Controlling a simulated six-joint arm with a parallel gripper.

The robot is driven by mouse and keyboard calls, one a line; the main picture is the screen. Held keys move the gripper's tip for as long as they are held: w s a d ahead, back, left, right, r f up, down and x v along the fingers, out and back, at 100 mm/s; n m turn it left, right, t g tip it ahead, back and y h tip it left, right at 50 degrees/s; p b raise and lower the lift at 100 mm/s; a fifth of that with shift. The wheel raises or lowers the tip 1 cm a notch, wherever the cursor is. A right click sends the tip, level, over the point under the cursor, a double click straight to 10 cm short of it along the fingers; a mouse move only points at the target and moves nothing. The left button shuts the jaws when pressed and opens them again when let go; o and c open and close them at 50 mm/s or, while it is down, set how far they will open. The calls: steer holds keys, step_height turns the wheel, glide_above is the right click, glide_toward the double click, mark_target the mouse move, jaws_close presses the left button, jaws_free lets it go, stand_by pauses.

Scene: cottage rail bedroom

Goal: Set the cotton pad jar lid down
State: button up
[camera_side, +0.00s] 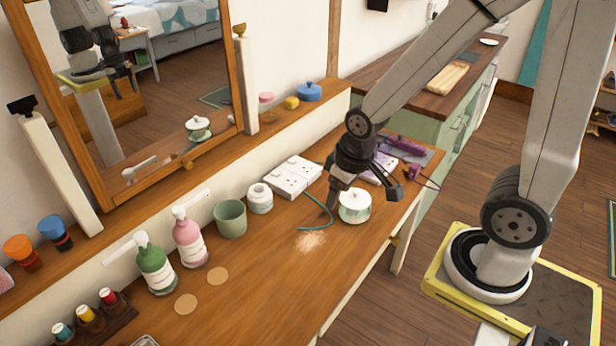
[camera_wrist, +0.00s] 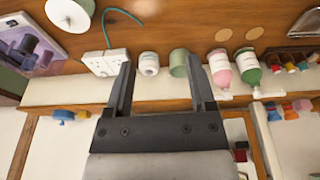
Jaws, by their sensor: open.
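The cotton pad jar (camera_side: 355,214) stands upright on the wooden table, white with a green band. Its white lid (camera_side: 355,197), with a small knob, appears to rest on top of the jar; I cannot tell how snugly it sits. A round white top, likely the lid (camera_wrist: 70,12), shows at the upper left edge of the wrist view.
A white socket block (camera_side: 293,177) with a green cord, a small white jar (camera_side: 260,198), a green cup (camera_side: 230,218), and pink (camera_side: 188,240) and green (camera_side: 155,268) pump bottles line the wall side. Purple items (camera_side: 404,145) lie behind my gripper. The table's front is mostly clear.

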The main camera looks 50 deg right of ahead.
steer(key=w+d+f+n+g, duration=0.1)
steer(key=w+d+f+n, duration=0.35)
steer(key=d, duration=0.55)
steer(key=n+y, duration=0.1)
steer(key=n, duration=0.3)
glide_above(356, 191)
steer(key=s, duration=0.1)
step_height(356, 191, down, 6)
steer(key=shift+w+d+f, duration=0.1)
steer(key=shift+d+f, duration=0.05)
steer(key=shift+f, duration=0.45)
steer(key=shift+w+d+f, duration=0.1)
steer(key=shift+d+f, duration=0.05)
steer(key=shift+f, duration=0.45)
steer(key=shift+f, duration=0.15)
steer(key=shift+w+a+f, duration=0.1)
steer(key=shift+w+f, duration=0.05)
steer(key=shift+f, duration=1.05)
steer(key=shift+w+a+f, duration=0.1)
steer(key=shift+w+f, duration=0.05)
steer(key=shift+f, duration=1.05)
steer(key=shift+c, duration=0.2)
jaws_close()
